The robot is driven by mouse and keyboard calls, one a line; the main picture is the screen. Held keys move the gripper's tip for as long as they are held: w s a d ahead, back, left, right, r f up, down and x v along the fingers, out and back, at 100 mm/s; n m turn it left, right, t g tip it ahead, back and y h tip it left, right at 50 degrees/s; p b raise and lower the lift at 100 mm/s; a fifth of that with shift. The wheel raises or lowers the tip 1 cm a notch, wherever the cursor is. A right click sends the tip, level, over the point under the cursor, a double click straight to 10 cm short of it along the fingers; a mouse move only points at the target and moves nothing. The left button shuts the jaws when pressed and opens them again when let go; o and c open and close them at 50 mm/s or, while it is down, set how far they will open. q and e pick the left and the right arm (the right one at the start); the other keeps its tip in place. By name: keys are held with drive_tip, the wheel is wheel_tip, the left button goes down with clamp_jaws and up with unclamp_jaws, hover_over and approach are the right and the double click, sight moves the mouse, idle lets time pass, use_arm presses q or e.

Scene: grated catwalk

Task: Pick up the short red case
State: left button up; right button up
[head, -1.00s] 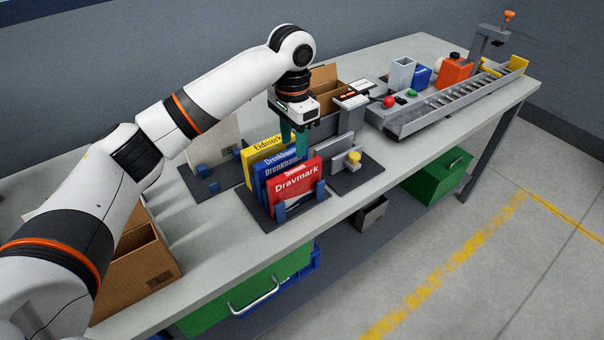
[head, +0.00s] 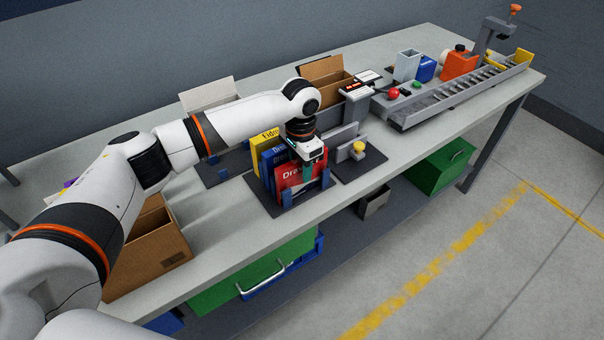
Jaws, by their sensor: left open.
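The short red case (head: 290,181) with white lettering stands upright at the front of a row of cases in a dark rack with blue posts. A blue case (head: 266,165) and a yellow case (head: 259,142) stand behind it. My left gripper (head: 309,170) is open and points down at the right part of the red case's top edge. Its teal fingers overlap the case in the picture and hide part of its lettering. I cannot tell whether they touch it. My right gripper is out of view.
A plate with a yellow knob (head: 358,149) stands just right of the rack. An open cardboard box (head: 150,255) is to the left, another (head: 327,80) behind. A conveyor (head: 465,88) is at the far right. The bench's front edge is close to the rack.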

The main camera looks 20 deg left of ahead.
use_arm(q)
drive_tip(key=shift+c, duration=1.3)
clamp_jaws()
drive_tip(key=shift+r, duration=0.1)
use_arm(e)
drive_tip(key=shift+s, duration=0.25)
use_arm(q)
drive_tip(key=shift+r, duration=0.1)
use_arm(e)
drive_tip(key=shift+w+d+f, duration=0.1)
